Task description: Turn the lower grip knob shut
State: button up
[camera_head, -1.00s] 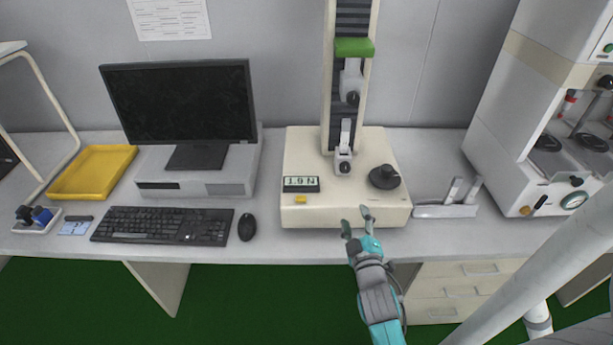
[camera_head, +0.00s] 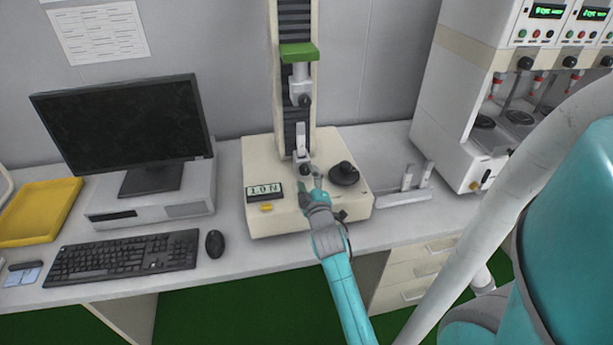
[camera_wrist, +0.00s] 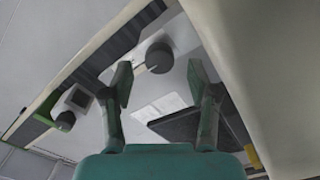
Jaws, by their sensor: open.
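The testing machine has a pale base (camera_head: 285,225) and a tall column (camera_head: 293,125). The lower grip (camera_head: 301,140) is a pale upright piece at the column's foot, with a small dark lower grip knob (camera_head: 305,169) on its front. My gripper (camera_head: 310,188) is open and empty, just in front of the knob and over the base's front part. In the wrist view a round dark knob (camera_wrist: 159,54), apparently the lower grip knob, lies just beyond and between the open fingertips (camera_wrist: 159,72). No contact shows.
The upper grip (camera_head: 301,88) hangs below a green crosshead (camera_head: 299,52). A black dial (camera_head: 344,174) stands on the base, right of my gripper. The display (camera_head: 264,190) is at left. A monitor (camera_head: 125,125), keyboard (camera_head: 125,255) and mouse (camera_head: 215,243) stand farther left.

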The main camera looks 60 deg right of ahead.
jog(key=shift+x, duration=0.9)
grip_shut()
